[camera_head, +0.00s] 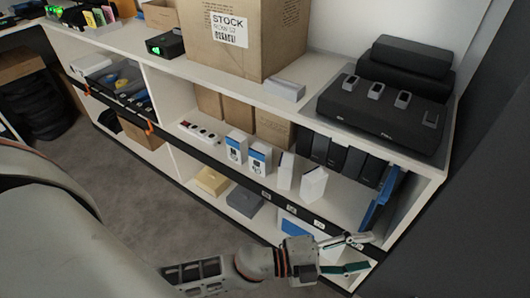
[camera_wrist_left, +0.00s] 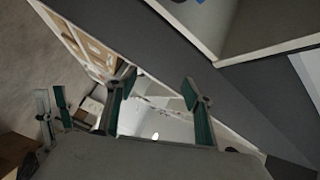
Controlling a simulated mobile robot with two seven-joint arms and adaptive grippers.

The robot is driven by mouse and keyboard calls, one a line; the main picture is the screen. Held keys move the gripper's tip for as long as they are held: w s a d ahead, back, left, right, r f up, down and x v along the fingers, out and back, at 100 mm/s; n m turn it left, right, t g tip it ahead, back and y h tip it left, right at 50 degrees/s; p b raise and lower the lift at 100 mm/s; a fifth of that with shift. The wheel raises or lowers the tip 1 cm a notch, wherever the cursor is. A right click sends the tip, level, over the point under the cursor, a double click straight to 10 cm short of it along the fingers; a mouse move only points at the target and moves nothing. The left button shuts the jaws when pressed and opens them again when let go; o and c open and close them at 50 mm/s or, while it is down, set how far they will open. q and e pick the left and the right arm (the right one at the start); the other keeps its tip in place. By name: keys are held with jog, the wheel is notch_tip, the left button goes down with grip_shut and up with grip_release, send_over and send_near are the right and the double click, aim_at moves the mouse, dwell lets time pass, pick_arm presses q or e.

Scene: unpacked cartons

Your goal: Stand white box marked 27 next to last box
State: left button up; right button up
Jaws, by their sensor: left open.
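Several white boxes stand upright in a row on the middle shelf in the head view: one at the left (camera_head: 236,146), a blue-fronted one (camera_head: 259,158), a plain one (camera_head: 285,171) and the last one at the right (camera_head: 313,185). No 27 is readable on any of them. My left gripper (camera_head: 352,254) is open and empty, low in front of the shelf unit, right of and below the row. In the left wrist view its green-padded fingers (camera_wrist_left: 158,105) are apart, with a pale surface beyond. A second, smaller finger pair shows at the left, perhaps my right gripper (camera_wrist_left: 54,112).
The white shelf unit (camera_head: 435,185) has a dark front rail. Dark binders (camera_head: 335,155) stand right of the boxes. A power strip (camera_head: 200,131) lies left of them. A yellowish box (camera_head: 211,181) and a grey box (camera_head: 244,200) sit below. A large carton (camera_head: 235,60) stands on top.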

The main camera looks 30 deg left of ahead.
pick_arm(q)
jog(key=s+a+f+n+y, duration=0.6)
jog(key=a+f+n, duration=0.2)
jog(key=a, duration=0.3)
jog(key=s+a+f+n+y, duration=0.6)
jog(key=a+f+n, duration=0.2)
jog(key=a+n, duration=0.2)
jog(key=shift+s+a+n+g, duration=0.3)
jog(key=shift+s+a, duration=0.05)
jog(key=shift+a, duration=0.6)
pick_arm(e)
jog(key=shift+s+a, duration=0.1)
jog(key=shift+s, duration=0.15)
pick_arm(q)
jog(key=shift+n, duration=0.3)
jog(key=r+p, duration=0.1)
jog(key=p, duration=0.1)
jog(key=r+p, duration=0.2)
jog(key=p, duration=0.1)
jog(key=d+r+p, duration=0.1)
jog(key=r+p, duration=0.1)
jog(key=p, duration=0.1)
jog(key=shift+s+d, duration=0.1)
jog(key=shift+s, duration=0.2)
pick_arm(e)
jog(key=shift+m, duration=0.3)
jog(key=r, duration=0.2)
jog(key=a+r, duration=0.1)
jog(key=r, duration=0.2)
jog(key=shift+s+r, duration=0.1)
